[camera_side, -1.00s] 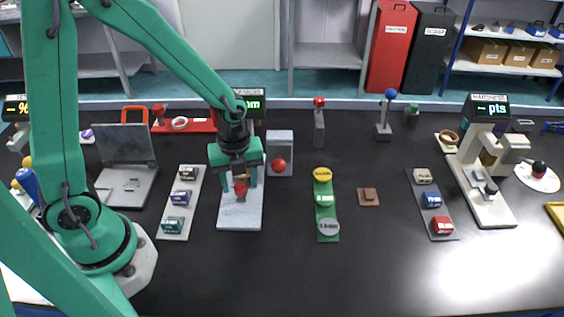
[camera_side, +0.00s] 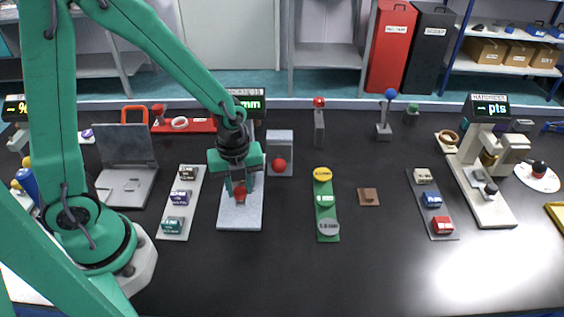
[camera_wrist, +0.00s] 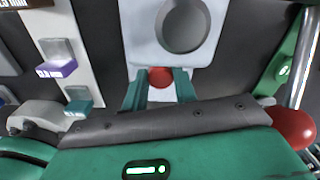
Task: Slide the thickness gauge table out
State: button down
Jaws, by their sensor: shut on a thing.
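The thickness gauge stands behind my arm in the side view, with a lit "mm" display (camera_side: 250,104) and a pale base plate (camera_side: 240,215) reaching toward the front. My gripper (camera_side: 240,190) points down over this plate and is shut on a small red knob (camera_side: 239,194). In the wrist view the red knob (camera_wrist: 160,77) sits between my two green fingertips, at the near edge of the pale gauge table (camera_wrist: 140,40). A grey round disc (camera_wrist: 184,24) shows on that table. My arm hides much of the gauge body.
A rack of labelled blocks (camera_side: 168,232) lies close on the left. A grey box with a red ball (camera_side: 279,165) stands just right of the gauge. A green strip with discs (camera_side: 327,238) lies farther right. The front of the bench is clear.

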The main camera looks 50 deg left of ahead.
jog(key=s+d, duration=0.7)
jog(key=shift+s+d, duration=0.1)
dwell(0.4)
jog(key=c, duration=1.1)
grip_release()
notch_tip(320, 180, up, 8)
